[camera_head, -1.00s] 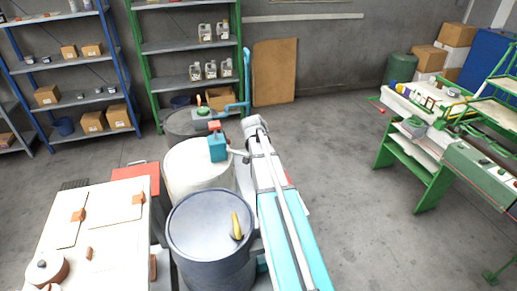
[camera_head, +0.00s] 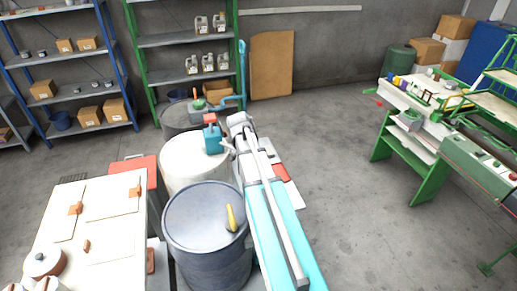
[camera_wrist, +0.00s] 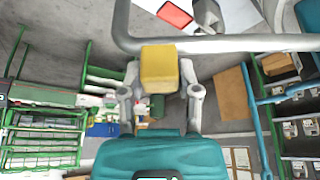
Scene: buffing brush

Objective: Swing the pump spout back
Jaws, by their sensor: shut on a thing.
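The teal pump (camera_head: 212,139) with a red top stands on the white drum (camera_head: 185,165) in the head view. Its grey spout shows large in the wrist view (camera_wrist: 245,43), running across and bending at its left end. A yellow block-shaped grip (camera_wrist: 159,68) sits on the spout near that bend. My gripper (camera_wrist: 159,75) has one finger on each side of the yellow grip and is shut on it. In the head view my gripper (camera_head: 229,146) is just right of the pump, small and partly hidden by my arm.
A dark blue drum (camera_head: 206,222) with a yellow handle (camera_head: 231,218) stands in front, beside my arm. Another drum with a tall blue pipe (camera_head: 242,72) stands behind. A white cabinet (camera_head: 95,225) is at left. Open floor (camera_head: 330,150) lies to the right, before a green workbench (camera_head: 400,160).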

